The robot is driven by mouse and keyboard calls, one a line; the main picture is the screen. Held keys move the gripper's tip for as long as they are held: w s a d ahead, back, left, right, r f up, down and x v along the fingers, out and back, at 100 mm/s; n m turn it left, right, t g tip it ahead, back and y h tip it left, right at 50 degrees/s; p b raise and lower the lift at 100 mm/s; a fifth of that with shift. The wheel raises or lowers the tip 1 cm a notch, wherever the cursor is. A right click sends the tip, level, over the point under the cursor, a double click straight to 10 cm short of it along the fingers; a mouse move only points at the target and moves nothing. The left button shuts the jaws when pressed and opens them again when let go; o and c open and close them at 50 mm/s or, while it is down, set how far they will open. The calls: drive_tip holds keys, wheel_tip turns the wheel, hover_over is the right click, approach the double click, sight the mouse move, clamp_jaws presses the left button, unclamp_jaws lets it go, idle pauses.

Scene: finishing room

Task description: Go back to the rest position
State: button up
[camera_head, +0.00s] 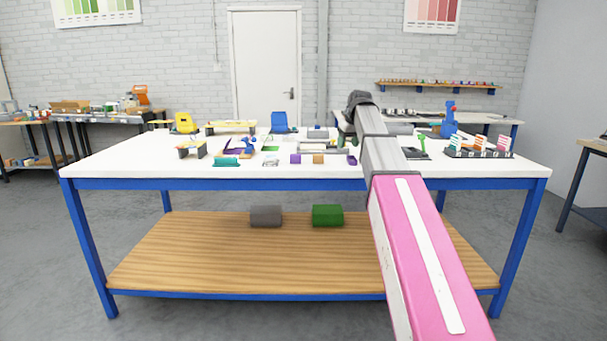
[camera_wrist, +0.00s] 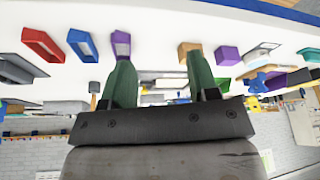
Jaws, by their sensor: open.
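My gripper shows in the wrist view (camera_wrist: 163,85) with two green fingers spread apart and nothing between them. In the head view my pink and grey arm reaches out over the right half of the white worktable (camera_head: 110,162). The gripper end there is mostly hidden behind my own arm. In the wrist view the table looks upside down, and a purple block (camera_wrist: 227,55) and a tan block (camera_wrist: 189,52) lie beyond the fingers. The same purple block (camera_head: 295,159) and tan block (camera_head: 318,159) sit near the table's front edge in the head view.
Small parts and fixtures cover the tabletop, including a yellow item (camera_head: 184,123), a blue holder (camera_head: 280,122) and a dark rack (camera_head: 478,153). A grey block (camera_head: 266,216) and a green block (camera_head: 327,215) lie on the wooden lower shelf (camera_head: 200,260). The table's front left is clear.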

drive_tip(key=s+f+m+g, duration=0.1)
drive_tip(key=s+f, duration=0.5)
drive_tip(key=f, duration=0.7)
drive_tip(key=s+f+m+g, duration=0.1)
drive_tip(key=s+f, duration=0.5)
drive_tip(key=f, duration=0.7)
drive_tip(key=s+d+f+m+g+h, duration=0.1)
drive_tip(key=s+d+f+m, duration=0.1)
drive_tip(key=s+f, duration=1.8)
drive_tip(key=shift+s+g+h, duration=0.15)
drive_tip(key=shift+g+h, duration=0.15)
drive_tip(key=shift+g, duration=0.1)
drive_tip(key=shift+o, duration=0.2)
